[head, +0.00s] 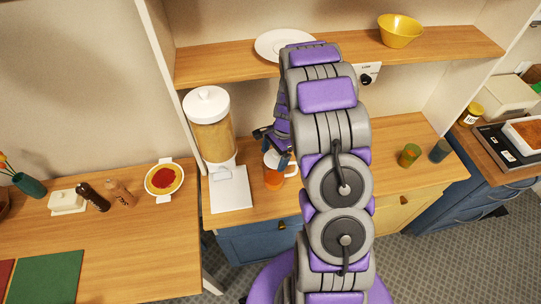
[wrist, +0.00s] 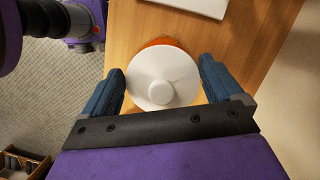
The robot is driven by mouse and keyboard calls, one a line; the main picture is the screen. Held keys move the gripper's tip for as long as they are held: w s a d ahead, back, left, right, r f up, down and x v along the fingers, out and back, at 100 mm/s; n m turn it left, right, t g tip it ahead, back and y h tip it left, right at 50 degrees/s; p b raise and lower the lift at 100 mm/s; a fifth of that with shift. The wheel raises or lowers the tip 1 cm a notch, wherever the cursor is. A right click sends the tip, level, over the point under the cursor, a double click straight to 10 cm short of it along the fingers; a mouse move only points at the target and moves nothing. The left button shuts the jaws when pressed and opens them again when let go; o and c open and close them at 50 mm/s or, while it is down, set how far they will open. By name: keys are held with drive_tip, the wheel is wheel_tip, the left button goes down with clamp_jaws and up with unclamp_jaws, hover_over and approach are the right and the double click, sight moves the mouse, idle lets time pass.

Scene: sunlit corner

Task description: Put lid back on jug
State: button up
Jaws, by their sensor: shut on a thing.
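The jug (head: 274,179) stands on the wooden counter, with orange contents low in it and a pale handle on its right. The lid (wrist: 163,78) is a round white disc with a central knob, seen from above in the wrist view. My gripper (wrist: 162,84) is shut on the lid, with one blue finger at each side of its rim. An orange part of the jug (wrist: 165,42) shows past the lid's far edge, so the lid is over the jug. I cannot tell whether the lid touches the jug's rim. My arm partly hides the jug's top in the head view.
A cereal dispenser (head: 212,125) with a white base stands close left of the jug. Green (head: 409,155) and blue (head: 440,150) cups stand to the right. A shelf (head: 230,66) with a white plate and yellow bowl hangs above. Counter is clear between jug and cups.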

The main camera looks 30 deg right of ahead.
drive_tip(key=shift+d, duration=0.2)
drive_tip(key=shift+a+r, duration=0.2)
drive_tip(key=shift+a, duration=1.45)
drive_tip(key=shift+d, duration=0.75)
drive_tip(key=shift+p, duration=0.3)
drive_tip(key=shift+d+f, duration=0.15)
drive_tip(key=shift+d, duration=0.55)
drive_tip(key=shift+a, duration=0.3)
drive_tip(key=shift+f, duration=0.1)
drive_tip(key=shift+a+p, duration=0.15)
drive_tip(key=shift+p, duration=0.15)
